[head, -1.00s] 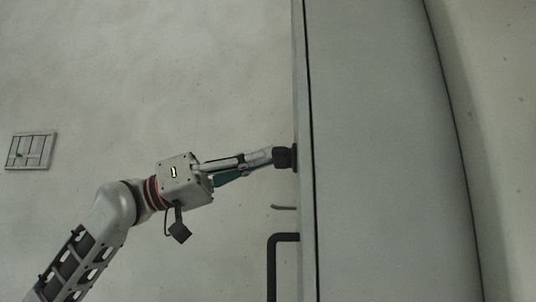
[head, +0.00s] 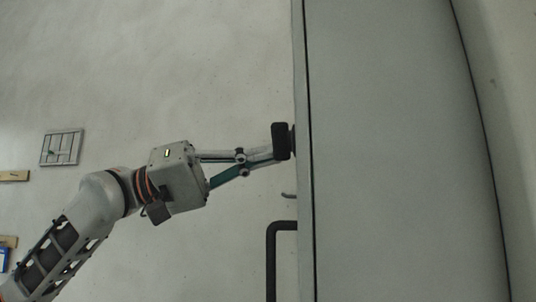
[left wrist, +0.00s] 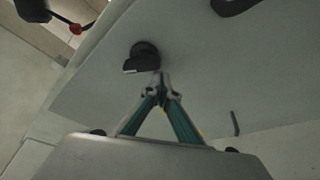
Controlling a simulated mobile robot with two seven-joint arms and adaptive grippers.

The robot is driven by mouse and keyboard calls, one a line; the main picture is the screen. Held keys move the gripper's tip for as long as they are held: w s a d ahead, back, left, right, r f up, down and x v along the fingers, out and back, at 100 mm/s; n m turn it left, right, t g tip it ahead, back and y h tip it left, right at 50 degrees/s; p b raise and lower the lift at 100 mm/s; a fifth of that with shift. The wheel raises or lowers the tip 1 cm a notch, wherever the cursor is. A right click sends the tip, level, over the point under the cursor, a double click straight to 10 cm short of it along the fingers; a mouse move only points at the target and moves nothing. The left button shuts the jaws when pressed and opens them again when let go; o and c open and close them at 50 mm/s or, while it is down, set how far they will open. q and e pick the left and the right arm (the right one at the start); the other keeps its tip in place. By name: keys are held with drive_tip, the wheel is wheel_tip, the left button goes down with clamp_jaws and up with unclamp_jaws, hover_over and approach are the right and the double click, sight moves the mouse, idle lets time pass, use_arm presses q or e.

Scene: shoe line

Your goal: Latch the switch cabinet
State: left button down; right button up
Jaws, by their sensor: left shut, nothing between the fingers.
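The switch cabinet (head: 400,150) is a tall pale grey box, with its door edge towards the left in the head view. A black latch knob (head: 280,141) sticks out from the door. The knob also shows in the left wrist view (left wrist: 143,50), with a flat grip bar. My left gripper (head: 274,158) is shut and empty, its tips at the lower part of the knob in the head view. In the left wrist view its tips (left wrist: 161,78) lie close beside the knob; whether they touch it I cannot tell. My right gripper is not in view.
A black bar handle (head: 272,260) stands out from the door below the knob. A small grey hook (head: 289,195) sits between them. A framed panel (head: 61,147) is on the pale wall at the left. Space left of the door looks clear apart from my arm.

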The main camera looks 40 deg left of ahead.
use_arm(q)
drive_tip(key=shift+s+f, duration=0.1)
drive_tip(key=shift+s, duration=0.1)
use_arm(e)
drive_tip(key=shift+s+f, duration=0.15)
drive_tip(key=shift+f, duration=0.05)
use_arm(q)
drive_tip(key=shift+f+n, duration=0.1)
drive_tip(key=shift+n, duration=0.3)
drive_tip(key=shift+w, duration=0.1)
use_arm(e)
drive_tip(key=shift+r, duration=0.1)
